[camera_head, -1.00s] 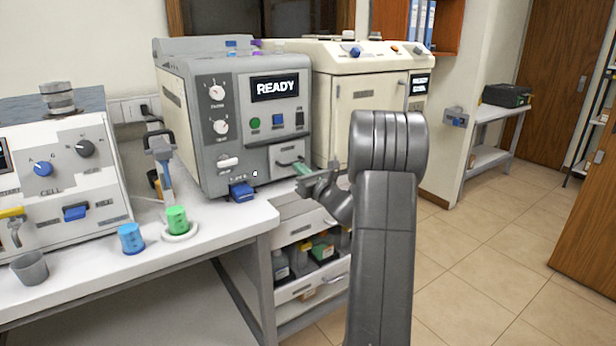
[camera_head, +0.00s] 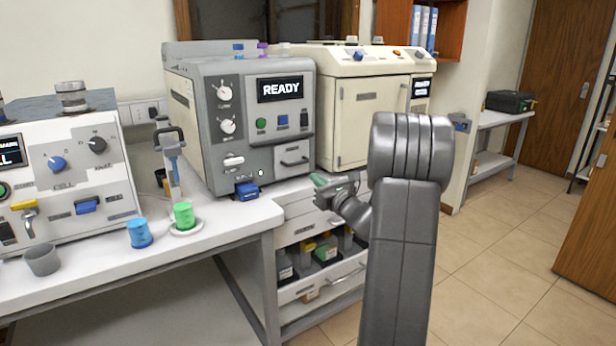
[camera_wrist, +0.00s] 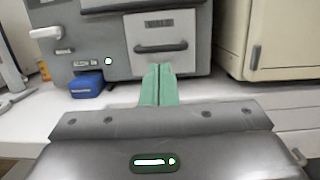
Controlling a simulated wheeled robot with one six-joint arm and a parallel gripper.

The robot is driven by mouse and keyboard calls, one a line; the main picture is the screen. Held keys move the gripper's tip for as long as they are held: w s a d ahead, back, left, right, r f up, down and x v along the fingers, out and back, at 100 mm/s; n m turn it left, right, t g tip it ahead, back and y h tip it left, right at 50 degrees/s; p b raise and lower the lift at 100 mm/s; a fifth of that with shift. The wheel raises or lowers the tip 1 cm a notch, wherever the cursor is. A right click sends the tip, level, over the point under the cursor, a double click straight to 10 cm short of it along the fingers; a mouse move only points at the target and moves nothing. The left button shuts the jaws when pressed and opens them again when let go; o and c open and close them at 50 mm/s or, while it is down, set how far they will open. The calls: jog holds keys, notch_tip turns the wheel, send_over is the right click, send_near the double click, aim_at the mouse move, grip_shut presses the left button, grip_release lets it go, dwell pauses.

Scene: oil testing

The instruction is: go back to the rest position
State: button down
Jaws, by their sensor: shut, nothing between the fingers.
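My gripper (camera_head: 318,181) is in front of the grey machine (camera_head: 215,110), near its lower right corner and apart from it. In the wrist view its two green fingers (camera_wrist: 158,85) lie together, shut, with nothing between them. They point toward the drawer handle (camera_wrist: 160,48) on the machine's front. The drawer looks closed. The machine's screen (camera_head: 279,89) reads READY. My arm's links hide part of the cream cabinet machine and the floor behind.
The white bench (camera_head: 225,222) holds a blue cup (camera_head: 139,233), a green cup (camera_head: 184,215) and a grey cup (camera_head: 42,260). A cream machine (camera_head: 375,110) stands to the right. An open drawer (camera_head: 320,285) with bottles is below. Floor at right is clear.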

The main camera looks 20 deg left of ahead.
jog(key=v, duration=0.7)
jog(key=shift+w+f, duration=0.15)
jog(key=shift+f, duration=0.05)
jog(key=p+x, duration=0.1)
jog(key=x, duration=1.2)
jog(key=shift+w+a, duration=0.25)
jog(key=shift+d+f, duration=0.1)
